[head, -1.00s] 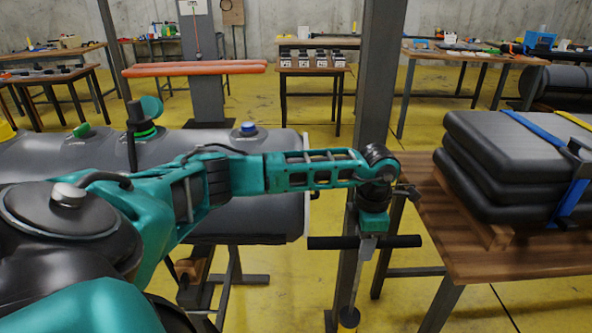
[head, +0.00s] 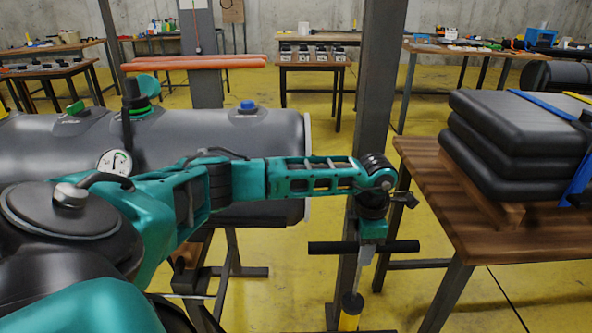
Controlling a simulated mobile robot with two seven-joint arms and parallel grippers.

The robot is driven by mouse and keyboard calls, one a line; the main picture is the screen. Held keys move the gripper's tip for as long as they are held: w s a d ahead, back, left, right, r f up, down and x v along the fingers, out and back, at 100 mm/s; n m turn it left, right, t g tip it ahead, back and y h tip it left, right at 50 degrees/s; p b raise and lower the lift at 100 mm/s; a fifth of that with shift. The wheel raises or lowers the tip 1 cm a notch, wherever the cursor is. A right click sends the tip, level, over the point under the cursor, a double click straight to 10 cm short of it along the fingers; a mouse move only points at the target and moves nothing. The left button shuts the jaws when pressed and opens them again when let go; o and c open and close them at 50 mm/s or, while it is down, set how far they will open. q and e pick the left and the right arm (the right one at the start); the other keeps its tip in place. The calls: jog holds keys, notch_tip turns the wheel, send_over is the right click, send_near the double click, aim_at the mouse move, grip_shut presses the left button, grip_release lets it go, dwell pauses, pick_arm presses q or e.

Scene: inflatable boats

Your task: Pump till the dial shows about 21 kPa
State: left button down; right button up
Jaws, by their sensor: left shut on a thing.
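A hand pump stands on the floor, with a black T-handle (head: 405,246), a grey rod (head: 354,277) and a yellow body (head: 350,312), cut off by the bottom edge. My left gripper (head: 371,240) is shut on the middle of the handle, with part of the rod showing between handle and body. A round white dial (head: 113,162) stands on the grey inflatable tube (head: 270,135), just behind my arm. It has a green mark and a dark needle pointing roughly upward. Its numbers are too small to read. My right gripper is not in view.
A wooden table (head: 425,170) with stacked dark boat pieces (head: 515,135) stands close on the right. A grey post (head: 378,90) rises just behind the pump. Valves with green and blue caps (head: 248,104) sit on the tube.

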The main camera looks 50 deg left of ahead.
pick_arm(q)
notch_tip(320, 180, down, 14)
jog(key=b, duration=0.8)
jog(key=shift+s+r+b, duration=0.1)
jog(key=shift+s+b, duration=0.05)
jog(key=shift+b, duration=0.15)
jog(key=shift+f+b, duration=0.3)
jog(key=shift+f, duration=0.05)
jog(key=shift+r, duration=0.1)
